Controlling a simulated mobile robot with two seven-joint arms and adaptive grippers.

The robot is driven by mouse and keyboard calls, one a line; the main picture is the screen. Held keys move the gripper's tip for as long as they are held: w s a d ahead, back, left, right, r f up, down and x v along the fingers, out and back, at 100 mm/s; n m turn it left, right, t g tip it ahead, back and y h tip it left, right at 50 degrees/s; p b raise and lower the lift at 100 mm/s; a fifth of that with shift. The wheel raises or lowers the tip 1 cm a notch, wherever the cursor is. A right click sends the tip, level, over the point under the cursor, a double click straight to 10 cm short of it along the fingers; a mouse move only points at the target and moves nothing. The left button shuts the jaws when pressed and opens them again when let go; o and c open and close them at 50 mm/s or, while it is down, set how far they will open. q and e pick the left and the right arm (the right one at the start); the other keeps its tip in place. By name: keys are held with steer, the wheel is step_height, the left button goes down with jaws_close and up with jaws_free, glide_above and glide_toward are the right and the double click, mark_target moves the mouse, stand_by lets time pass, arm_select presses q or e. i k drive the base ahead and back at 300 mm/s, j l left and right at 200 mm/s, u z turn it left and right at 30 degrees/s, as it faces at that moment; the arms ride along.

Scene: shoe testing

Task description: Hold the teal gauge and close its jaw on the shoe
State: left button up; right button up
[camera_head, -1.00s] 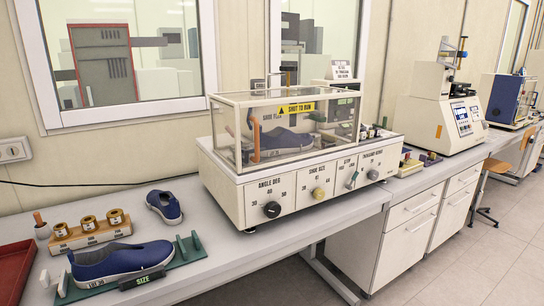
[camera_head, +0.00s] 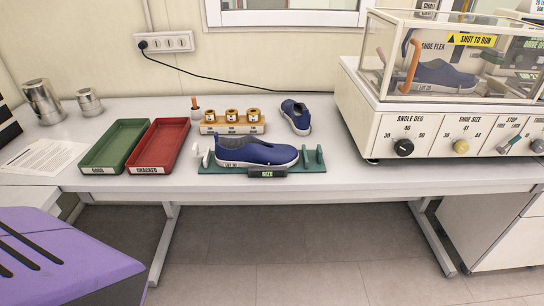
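The teal gauge (camera_head: 210,169) lies on the bench, with a dark display marked SIZE (camera_head: 267,173) on its front edge. A blue shoe (camera_head: 258,152) with a pale sole marked LOT 20 rests on it, its opening at the left and its toe to the right. Two teal uprights (camera_head: 320,157) stand at the gauge's right end, close past the toe; I cannot tell if the nearer one touches it. A pale, knob-like part (camera_head: 206,159) is at the left end by the heel. Neither of my grippers is in view.
A second blue shoe (camera_head: 296,117) and a wooden rack of brass-coloured weights (camera_head: 232,128) sit behind. Green GOOD (camera_head: 92,157) and red CRACKED (camera_head: 151,165) trays are left. A flex machine (camera_head: 375,132) stands right. A purple slotted block (camera_head: 65,250), unidentified, fills the lower left.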

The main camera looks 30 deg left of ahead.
mark_target(206, 155)
steer(key=u, duration=1.5)
